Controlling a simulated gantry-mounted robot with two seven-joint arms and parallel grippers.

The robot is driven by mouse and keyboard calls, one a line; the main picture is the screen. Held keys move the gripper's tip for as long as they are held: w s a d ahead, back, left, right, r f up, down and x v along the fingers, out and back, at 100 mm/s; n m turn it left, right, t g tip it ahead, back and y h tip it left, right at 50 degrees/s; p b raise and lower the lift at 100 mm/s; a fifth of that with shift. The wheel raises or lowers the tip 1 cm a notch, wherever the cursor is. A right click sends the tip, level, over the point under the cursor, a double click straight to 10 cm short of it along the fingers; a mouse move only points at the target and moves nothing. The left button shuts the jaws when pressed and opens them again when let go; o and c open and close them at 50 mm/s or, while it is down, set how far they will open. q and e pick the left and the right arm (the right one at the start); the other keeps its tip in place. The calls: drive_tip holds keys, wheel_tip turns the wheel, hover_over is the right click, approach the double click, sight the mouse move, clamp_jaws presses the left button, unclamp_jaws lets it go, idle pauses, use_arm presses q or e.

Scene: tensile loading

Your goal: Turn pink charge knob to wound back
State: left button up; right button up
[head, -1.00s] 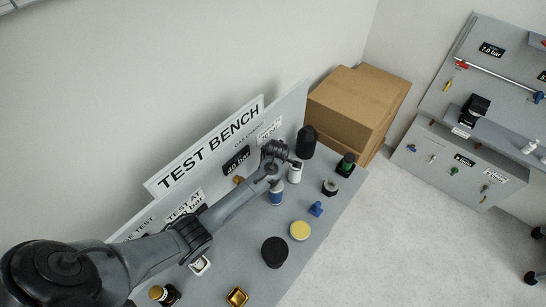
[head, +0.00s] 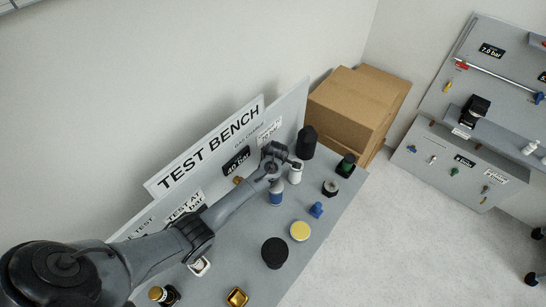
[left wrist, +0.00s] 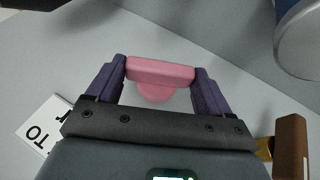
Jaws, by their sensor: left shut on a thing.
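The pink charge knob (left wrist: 160,72) shows in the left wrist view, a wide bar with a rounded hub below it, on the grey panel. My left gripper (left wrist: 160,78) is shut on the knob's bar, with one purple finger at each end. In the head view my left gripper (head: 283,155) is at the bench's back panel, near the far end, and its own wrist hides the knob there. My right gripper is not in view.
A blue-and-white cylinder (head: 276,194) and a white cylinder (head: 295,174) stand close to my left wrist. A black bottle (head: 307,142) is just beyond.

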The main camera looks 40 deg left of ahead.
use_arm(q)
drive_tip(key=shift+r, duration=0.1)
drive_tip(key=shift+w+g, duration=0.25)
drive_tip(key=shift+g, duration=0.65)
drive_tip(key=shift+w+m+g, duration=0.15)
drive_tip(key=shift+m+g, duration=0.15)
drive_tip(key=shift+g, duration=0.5)
drive_tip(key=g+b, duration=0.1)
drive_tip(key=b, duration=0.2)
drive_tip(key=g+b, duration=0.1)
drive_tip(key=b, duration=0.2)
drive_tip(key=shift+w+a+f+m+g+h, duration=0.1)
drive_tip(key=shift+w+f+m+g+h, duration=0.1)
drive_tip(key=shift+m+g+h, duration=0.15)
drive_tip(key=shift+r+g+b, duration=0.15)
drive_tip(key=shift+g+b, duration=0.2)
drive_tip(key=shift+b, duration=0.3)
drive_tip(key=o, duration=0.9)
drive_tip(key=shift+o, duration=0.2)
